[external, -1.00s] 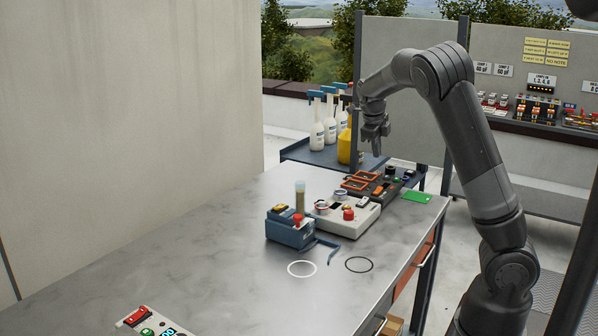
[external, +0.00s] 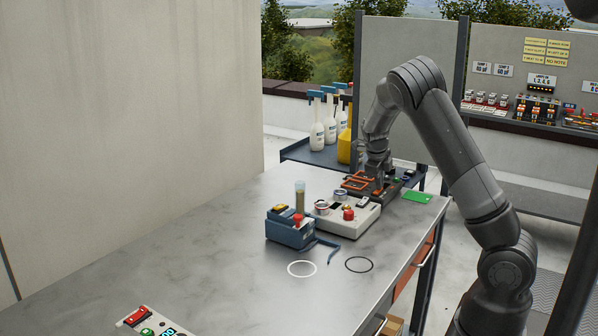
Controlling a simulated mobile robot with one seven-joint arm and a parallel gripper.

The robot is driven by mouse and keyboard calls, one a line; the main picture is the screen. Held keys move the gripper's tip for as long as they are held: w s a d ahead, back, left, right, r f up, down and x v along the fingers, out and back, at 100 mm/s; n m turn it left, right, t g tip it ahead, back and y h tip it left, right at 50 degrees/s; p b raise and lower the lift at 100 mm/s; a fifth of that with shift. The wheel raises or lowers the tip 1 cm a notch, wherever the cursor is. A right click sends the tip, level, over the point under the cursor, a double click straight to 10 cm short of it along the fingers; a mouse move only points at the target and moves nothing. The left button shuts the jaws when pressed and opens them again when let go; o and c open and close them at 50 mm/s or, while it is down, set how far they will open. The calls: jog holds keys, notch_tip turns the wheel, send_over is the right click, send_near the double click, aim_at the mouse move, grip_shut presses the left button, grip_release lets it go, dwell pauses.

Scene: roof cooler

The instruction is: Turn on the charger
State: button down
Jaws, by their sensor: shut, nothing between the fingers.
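A dark device with orange-rimmed bays (external: 358,183) sits at the far end of the metal workbench; it looks like the charger, but no label is readable. My gripper (external: 378,192) is shut and empty, pointing down over the middle of this device. Its fingertips are at or just above the device's top; I cannot tell whether they touch. My gripper and wrist hide part of the device's top. Small dark and red controls (external: 408,176) show at its right end.
A beige box with a red knob (external: 348,214) stands just in front of the dark device. A blue box (external: 288,234) with a side lever stands nearer. A green card (external: 417,196) lies to the right. White bottles (external: 317,136) stand behind. The bench's (external: 220,260) near-left middle is clear.

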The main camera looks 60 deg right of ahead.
jog(key=shift+d, duration=0.1)
jog(key=shift+f, duration=0.2)
dwell(0.4)
jog(key=shift+a+r, duration=0.1)
jog(key=shift+a, duration=0.7)
